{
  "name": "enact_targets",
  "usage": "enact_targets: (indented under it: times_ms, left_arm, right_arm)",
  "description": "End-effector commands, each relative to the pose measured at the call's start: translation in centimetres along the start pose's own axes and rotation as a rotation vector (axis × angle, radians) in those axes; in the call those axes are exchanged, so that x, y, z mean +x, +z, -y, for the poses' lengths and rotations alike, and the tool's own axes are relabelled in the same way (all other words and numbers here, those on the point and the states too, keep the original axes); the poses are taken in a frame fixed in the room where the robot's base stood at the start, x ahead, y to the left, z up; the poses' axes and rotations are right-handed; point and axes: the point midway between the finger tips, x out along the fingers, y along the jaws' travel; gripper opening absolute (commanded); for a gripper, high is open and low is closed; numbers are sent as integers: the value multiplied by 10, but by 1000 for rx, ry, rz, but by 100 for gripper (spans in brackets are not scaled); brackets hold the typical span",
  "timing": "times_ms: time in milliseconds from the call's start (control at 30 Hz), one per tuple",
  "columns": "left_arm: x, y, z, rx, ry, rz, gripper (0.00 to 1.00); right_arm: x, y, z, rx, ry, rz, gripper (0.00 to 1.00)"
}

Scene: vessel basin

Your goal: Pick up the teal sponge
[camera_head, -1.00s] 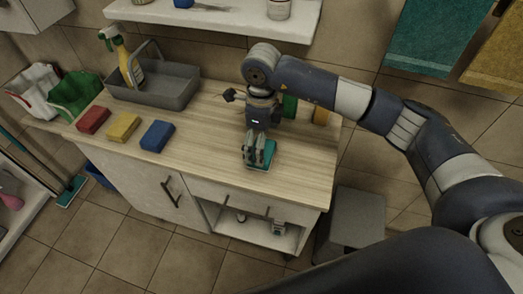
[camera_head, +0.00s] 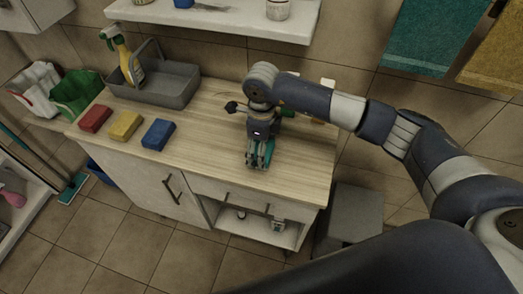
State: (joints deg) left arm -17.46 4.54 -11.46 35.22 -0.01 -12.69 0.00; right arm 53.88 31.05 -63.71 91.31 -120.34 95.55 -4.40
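The teal sponge (camera_head: 270,148) is on the wooden countertop, toward its right front part. Only a teal strip of it shows beside and between the fingers of my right gripper (camera_head: 258,162). The gripper points down right at the sponge, and its hand and fingers hide most of it. I cannot tell whether the fingers are closed on the sponge or still apart around it. My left gripper is not in view.
Red (camera_head: 95,119), yellow (camera_head: 125,126) and blue (camera_head: 158,135) sponges lie on the counter (camera_head: 210,130) at left. A grey caddy (camera_head: 165,84) with a spray bottle stands behind them. Green and white items are behind my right wrist. The counter's middle is clear.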

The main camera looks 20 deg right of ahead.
Motion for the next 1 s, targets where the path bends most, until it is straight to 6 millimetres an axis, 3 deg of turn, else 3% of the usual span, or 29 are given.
enact_targets:
  times_ms: [267, 500, 1000]
  left_arm:
    - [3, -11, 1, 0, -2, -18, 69]
    - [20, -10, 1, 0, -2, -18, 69]
    - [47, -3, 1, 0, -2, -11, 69]
  right_arm:
    - [-5, 0, 1, 0, -1, 1, 59]
    - [-34, -1, -1, -2, -3, 2, 59]
    - [-43, -61, -97, -4, -2, 1, 59]
